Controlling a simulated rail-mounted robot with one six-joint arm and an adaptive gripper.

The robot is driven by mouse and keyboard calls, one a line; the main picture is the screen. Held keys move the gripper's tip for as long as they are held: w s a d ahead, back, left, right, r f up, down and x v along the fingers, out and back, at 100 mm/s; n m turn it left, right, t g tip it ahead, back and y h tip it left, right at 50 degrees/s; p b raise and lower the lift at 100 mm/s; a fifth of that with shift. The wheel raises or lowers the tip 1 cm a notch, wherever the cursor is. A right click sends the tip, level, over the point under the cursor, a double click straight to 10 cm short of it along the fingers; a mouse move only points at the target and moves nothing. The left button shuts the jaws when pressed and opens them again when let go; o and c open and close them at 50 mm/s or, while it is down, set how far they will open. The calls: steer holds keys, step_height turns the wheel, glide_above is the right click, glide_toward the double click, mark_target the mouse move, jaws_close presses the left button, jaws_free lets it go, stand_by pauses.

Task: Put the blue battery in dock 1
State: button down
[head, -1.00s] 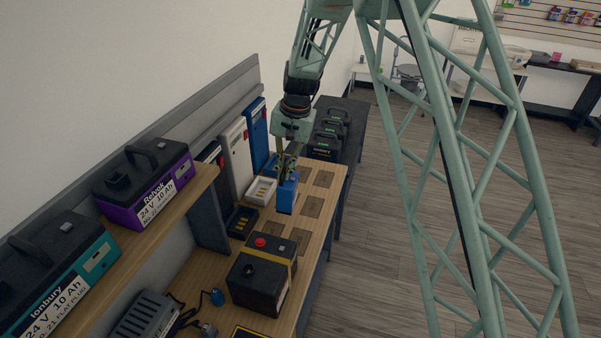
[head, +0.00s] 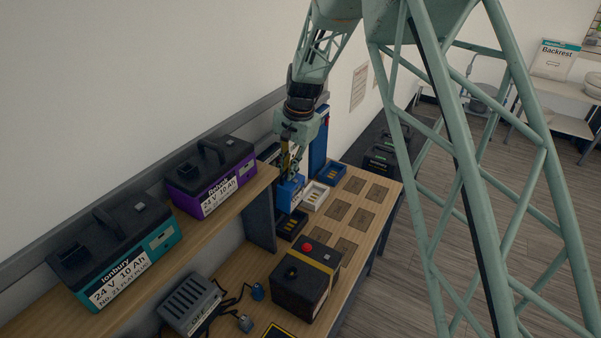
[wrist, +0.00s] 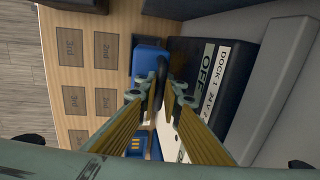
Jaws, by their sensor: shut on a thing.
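The blue battery (head: 289,196) hangs under my gripper (head: 289,170) in the head view, close behind the black dock tray (head: 291,226). My gripper (wrist: 160,90) is shut on the battery's black handle (wrist: 161,72) in the wrist view. The battery's blue top (wrist: 149,60) shows beyond the fingertips. A dark panel (wrist: 190,58) marked "DOCK 1" and "OFF" stands just right of the battery in that view. I cannot tell the height of the battery over the tray.
A white tray (head: 315,196) and a blue tray (head: 332,173) follow behind. A black box with a red button (head: 305,284) stands in front. Purple (head: 211,178) and teal (head: 117,247) batteries sit on the shelf at left. Square marked spots line the bench's right side.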

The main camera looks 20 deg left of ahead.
mark_target(286, 186)
steer(key=shift+s+a+r, duration=0.1)
steer(key=shift+a+r, duration=0.05)
steer(key=shift+a, duration=0.4)
steer(key=shift+f, duration=0.25)
steer(key=shift+f+b, duration=1.45)
steer(key=shift+f, duration=1.75)
steer(key=shift+s+d+h+p, duration=0.2)
steer(key=shift+d+h+p, duration=0.45)
steer(key=shift+p, duration=0.85)
steer(key=shift+w+a, duration=0.15)
steer(key=shift+a, duration=0.35)
stand_by(2.0)
